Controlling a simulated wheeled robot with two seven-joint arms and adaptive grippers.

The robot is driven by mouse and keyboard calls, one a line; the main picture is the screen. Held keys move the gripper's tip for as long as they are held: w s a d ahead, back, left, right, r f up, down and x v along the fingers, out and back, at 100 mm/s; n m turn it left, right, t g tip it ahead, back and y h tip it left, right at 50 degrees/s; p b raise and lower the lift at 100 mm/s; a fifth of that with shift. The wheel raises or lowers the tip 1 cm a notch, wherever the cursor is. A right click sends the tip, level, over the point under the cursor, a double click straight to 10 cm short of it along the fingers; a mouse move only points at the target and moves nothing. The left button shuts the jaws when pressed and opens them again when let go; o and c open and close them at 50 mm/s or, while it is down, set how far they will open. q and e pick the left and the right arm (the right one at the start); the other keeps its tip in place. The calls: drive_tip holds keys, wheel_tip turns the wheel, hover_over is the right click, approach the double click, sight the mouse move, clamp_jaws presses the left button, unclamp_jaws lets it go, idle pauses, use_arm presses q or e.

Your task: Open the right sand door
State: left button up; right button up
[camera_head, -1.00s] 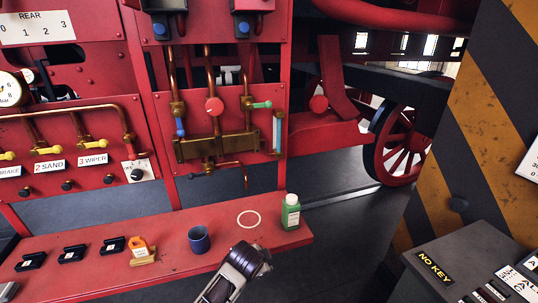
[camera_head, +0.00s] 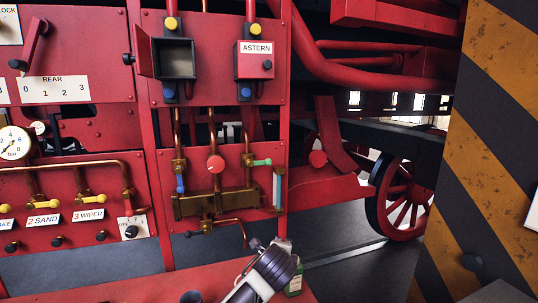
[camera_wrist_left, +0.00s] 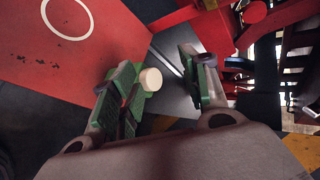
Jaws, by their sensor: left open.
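Two small boxes hang at the top of the red panel in the head view. The right one, marked ASTERN, has its red door (camera_head: 254,61) shut, with a black knob at its right side. The left box (camera_head: 175,58) stands open, its door (camera_head: 145,51) swung left and its inside dark. My left gripper (camera_head: 277,250) is low, at the green bottle (camera_head: 294,284), well below the boxes. In the left wrist view my left gripper (camera_wrist_left: 165,90) is open, with the bottle's cream cap (camera_wrist_left: 151,79) between its fingers, nearer the left one. My right gripper is out of view.
A red shelf (camera_head: 130,287) runs along the bottom, with a dark blue cup (camera_head: 191,297) on it. Brass pipes and valves (camera_head: 215,203) fill the lower panel. A striped pillar (camera_head: 490,150) stands at the right, beside a spoked red wheel (camera_head: 402,200).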

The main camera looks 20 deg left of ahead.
sight(268, 66)
use_arm(q)
drive_tip(key=w+r+m+t+y, duration=0.1)
drive_tip(key=w+r+m+t, duration=0.2)
drive_tip(key=r, duration=1)
drive_tip(key=w+r+m+t+y, duration=0.15)
drive_tip(key=r+m, duration=0.35)
drive_tip(key=r, duration=0.8)
drive_tip(key=s+r+m+t+y, duration=0.2)
drive_tip(key=s+r+y, duration=0.1)
drive_tip(key=r, duration=0.9)
drive_tip(key=s+r+m+t+y, duration=0.2)
drive_tip(key=s+r+y, duration=0.1)
drive_tip(key=r, duration=0.8)
drive_tip(key=shift+s+a+r, duration=0.35)
drive_tip(key=shift+s+a, duration=0.05)
drive_tip(key=shift+s, duration=0.05)
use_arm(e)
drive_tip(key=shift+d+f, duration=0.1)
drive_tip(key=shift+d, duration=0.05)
use_arm(q)
drive_tip(key=shift+w+t, duration=0.1)
drive_tip(key=shift+t, duration=0.15)
